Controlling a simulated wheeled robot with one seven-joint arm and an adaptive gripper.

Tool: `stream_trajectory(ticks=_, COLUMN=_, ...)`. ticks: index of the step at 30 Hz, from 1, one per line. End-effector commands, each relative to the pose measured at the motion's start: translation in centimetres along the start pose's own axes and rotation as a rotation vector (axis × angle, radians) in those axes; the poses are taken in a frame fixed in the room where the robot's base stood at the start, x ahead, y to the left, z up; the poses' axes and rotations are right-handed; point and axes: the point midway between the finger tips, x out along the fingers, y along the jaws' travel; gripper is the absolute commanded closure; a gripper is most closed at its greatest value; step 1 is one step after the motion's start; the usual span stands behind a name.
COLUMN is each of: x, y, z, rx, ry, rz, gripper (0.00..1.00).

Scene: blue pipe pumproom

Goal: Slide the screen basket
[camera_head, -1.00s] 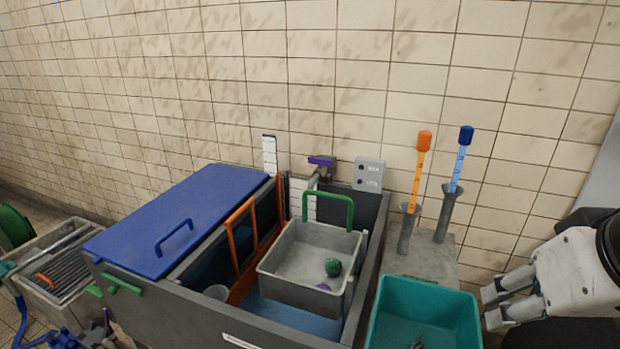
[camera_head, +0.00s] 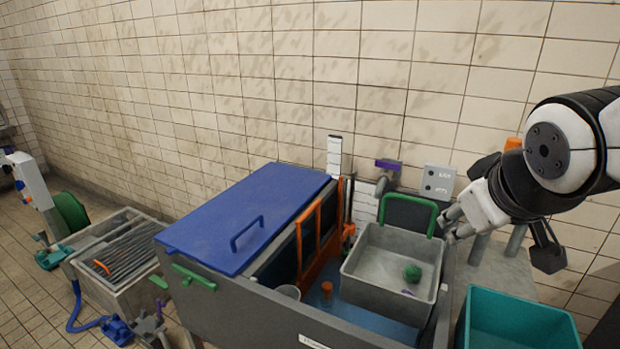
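The screen basket (camera_head: 385,289) is a grey, open-topped box with a green upright handle (camera_head: 408,199) at its back. It sits in the right part of the grey tank (camera_head: 245,308), above a blue floor. A dark green round piece (camera_head: 412,273) and a small purple piece (camera_head: 408,292) lie inside it. My gripper (camera_head: 451,225) is at the tank's back right, just right of the handle. Its two fingers point left with a gap between them, and I see nothing held. I cannot tell whether a finger touches the handle.
A blue lid (camera_head: 245,215) covers the tank's left part. An orange frame (camera_head: 320,240) stands left of the basket. A teal bin (camera_head: 520,325) stands at the front right. A grated grey box (camera_head: 125,262) is at the left. The tiled wall is close behind.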

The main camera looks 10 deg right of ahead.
Motion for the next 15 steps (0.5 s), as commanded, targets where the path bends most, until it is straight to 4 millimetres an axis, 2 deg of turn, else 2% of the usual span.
stream_trajectory(ticks=8, x=6.2, y=4.4, z=-2.9, rx=-0.202, ry=0.096, rz=0.115, gripper=0.67)
stream_trajectory(ticks=11, x=9.4, y=6.3, z=-4.1, rx=-0.322, ry=0.147, rz=0.165, gripper=0.67)
stream_trajectory(ticks=15, x=14.8, y=8.8, z=-5.4, rx=-0.541, ry=0.243, rz=0.226, gripper=0.67)
